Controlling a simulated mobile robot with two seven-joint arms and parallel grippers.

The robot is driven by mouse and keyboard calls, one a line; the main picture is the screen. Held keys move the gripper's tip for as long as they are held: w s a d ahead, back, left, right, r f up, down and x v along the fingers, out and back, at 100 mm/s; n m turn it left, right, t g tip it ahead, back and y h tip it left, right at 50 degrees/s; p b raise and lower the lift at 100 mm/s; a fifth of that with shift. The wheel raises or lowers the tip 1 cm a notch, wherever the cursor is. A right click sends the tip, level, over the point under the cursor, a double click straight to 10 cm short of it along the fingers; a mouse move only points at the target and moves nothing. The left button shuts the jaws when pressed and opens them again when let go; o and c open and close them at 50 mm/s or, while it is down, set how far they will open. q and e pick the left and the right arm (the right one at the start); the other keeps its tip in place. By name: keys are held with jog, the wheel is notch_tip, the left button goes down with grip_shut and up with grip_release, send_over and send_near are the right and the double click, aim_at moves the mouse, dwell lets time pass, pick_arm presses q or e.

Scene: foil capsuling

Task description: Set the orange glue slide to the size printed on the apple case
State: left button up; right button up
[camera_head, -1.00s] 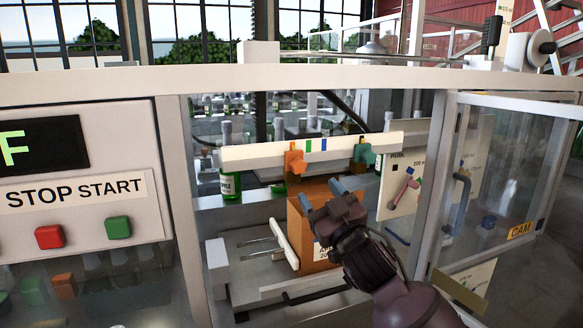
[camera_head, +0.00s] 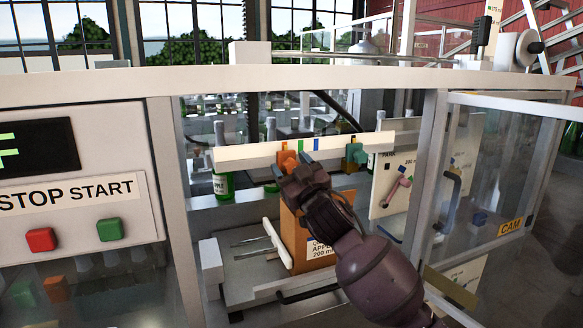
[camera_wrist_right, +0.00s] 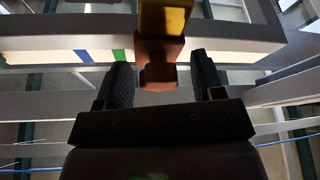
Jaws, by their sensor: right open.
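The orange glue slide (camera_head: 290,158) sits on a white rail (camera_head: 240,155), just left of a green mark (camera_head: 301,148) and a blue mark (camera_head: 316,144). My right gripper (camera_head: 285,170) is open at the slide. In the right wrist view, the slide's lower block (camera_wrist_right: 158,72) shows between the two fingertips (camera_wrist_right: 163,80), with small gaps on both sides. The brown apple case (camera_head: 292,228) stands below the rail; its label (camera_head: 321,250) reads "APPLE" and "200 ml", and my arm covers part of the case. My left gripper is out of view.
A teal slide (camera_head: 355,153) sits farther right on the rail. A panel (camera_head: 393,180) with a pink lever stands at the right. The glass door (camera_head: 500,180) is open at the right. The machine's frame post (camera_head: 425,170) and top beam (camera_head: 300,80) bound the opening.

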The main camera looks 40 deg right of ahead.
jog(key=c, duration=1)
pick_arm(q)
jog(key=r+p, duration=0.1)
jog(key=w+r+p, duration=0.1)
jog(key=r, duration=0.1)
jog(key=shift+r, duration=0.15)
pick_arm(e)
jog(key=s+d, duration=0.2)
jog(key=d, duration=0.6)
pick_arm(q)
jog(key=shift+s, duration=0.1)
pick_arm(e)
jog(key=shift+r, duration=0.1)
jog(key=o, duration=1)
jog(key=shift+a, duration=0.1)
